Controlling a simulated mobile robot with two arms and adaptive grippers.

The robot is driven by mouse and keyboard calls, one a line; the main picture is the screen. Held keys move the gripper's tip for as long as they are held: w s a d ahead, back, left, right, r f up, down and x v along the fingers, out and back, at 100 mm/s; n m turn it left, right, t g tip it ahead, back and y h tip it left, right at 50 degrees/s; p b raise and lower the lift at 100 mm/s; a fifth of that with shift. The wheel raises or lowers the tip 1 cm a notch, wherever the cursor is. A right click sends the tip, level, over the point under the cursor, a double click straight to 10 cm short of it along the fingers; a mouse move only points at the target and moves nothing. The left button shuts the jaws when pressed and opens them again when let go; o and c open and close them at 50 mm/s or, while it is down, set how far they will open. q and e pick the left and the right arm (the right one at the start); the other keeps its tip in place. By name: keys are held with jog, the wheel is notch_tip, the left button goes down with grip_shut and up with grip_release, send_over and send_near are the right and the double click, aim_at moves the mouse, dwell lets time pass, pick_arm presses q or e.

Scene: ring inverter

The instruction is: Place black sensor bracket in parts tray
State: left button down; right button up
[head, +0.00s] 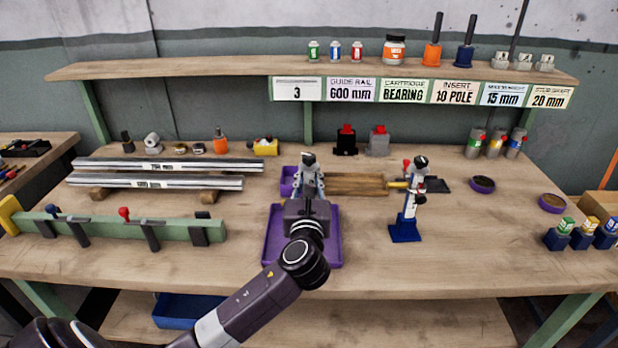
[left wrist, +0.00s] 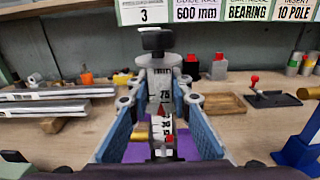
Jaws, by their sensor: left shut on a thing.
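My left gripper (head: 308,182) reaches away from me over the purple tray (head: 272,245). In the left wrist view its two blue-padded fingers (left wrist: 158,103) stand on either side of a grey-white upright piece (left wrist: 160,88) with a printed scale and a black top (left wrist: 157,39). The gripper is shut on this piece; the fingers hide part of its sides. I cannot tell whether it is the sensor bracket. A black block with a red top (head: 346,141) stands at the back, left of a grey one (head: 379,142). My right gripper is not in view.
A blue-based stand (head: 405,232) is close on the right. A wooden tray (head: 358,185) and a black plate (head: 437,186) lie behind. Silver rails (head: 155,182) and a green rack (head: 185,230) are on the left.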

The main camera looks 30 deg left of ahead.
pick_arm(q)
jog(key=c, duration=1.8)
grip_release()
jog(key=shift+f, duration=0.1)
jog(key=shift+o, duration=0.2)
jog(key=shift+s+d, duration=0.15)
jog(key=shift+s, duration=0.05)
jog(key=v, duration=1.1)
jog(key=shift+s+d+b, duration=0.2)
jog(key=shift+s+b, duration=0.05)
jog(key=shift+b, duration=0.05)
